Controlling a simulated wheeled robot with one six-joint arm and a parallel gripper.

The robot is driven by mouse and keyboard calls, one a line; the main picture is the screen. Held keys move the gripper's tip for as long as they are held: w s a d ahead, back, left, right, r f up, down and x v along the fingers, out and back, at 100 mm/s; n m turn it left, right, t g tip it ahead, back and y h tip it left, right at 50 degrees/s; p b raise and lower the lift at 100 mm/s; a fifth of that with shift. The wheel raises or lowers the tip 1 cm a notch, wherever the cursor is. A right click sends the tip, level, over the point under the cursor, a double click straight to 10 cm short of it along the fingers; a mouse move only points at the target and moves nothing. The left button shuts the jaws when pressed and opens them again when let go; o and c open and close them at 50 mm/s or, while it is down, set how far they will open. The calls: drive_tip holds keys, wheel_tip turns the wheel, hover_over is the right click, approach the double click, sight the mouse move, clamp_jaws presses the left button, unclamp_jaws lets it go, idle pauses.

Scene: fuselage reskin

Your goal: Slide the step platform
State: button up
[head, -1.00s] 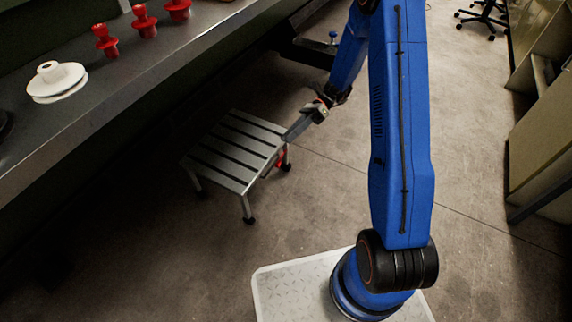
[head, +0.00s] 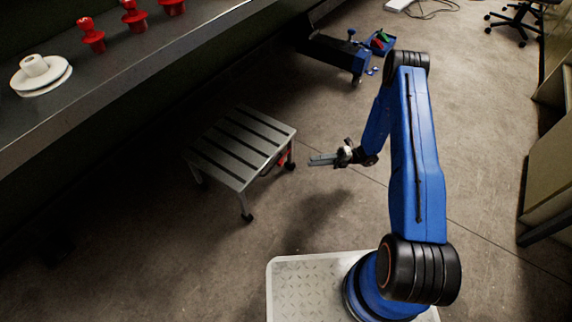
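The step platform (head: 240,148) is a low grey slatted stool on legs with dark feet. It stands upright on the floor left of centre, beside the workbench. A red part (head: 283,158) shows under its right edge. My gripper (head: 312,160) is to the right of the platform, pointing left at it. A gap of floor shows between the fingertips and the platform's right edge, so they look apart. The fingers are seen small and side-on, so I cannot tell if they are open or shut. Nothing visible hangs from them.
A dark workbench (head: 130,85) runs along the left, with red knobbed parts (head: 135,18) and a white flanged disc (head: 41,75) on it. A dark blue wheeled unit (head: 338,52) stands at the back. Cabinets (head: 551,165) line the right. Open floor lies between.

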drive_tip(key=s+a, duration=0.2)
drive_tip(key=a, duration=1.4)
drive_tip(key=shift+a+r+m+t, duration=0.15)
drive_tip(key=shift+r+m+t, duration=0.15)
drive_tip(key=shift+r+m, duration=0.15)
drive_tip(key=shift+s, duration=0.1)
clamp_jaws()
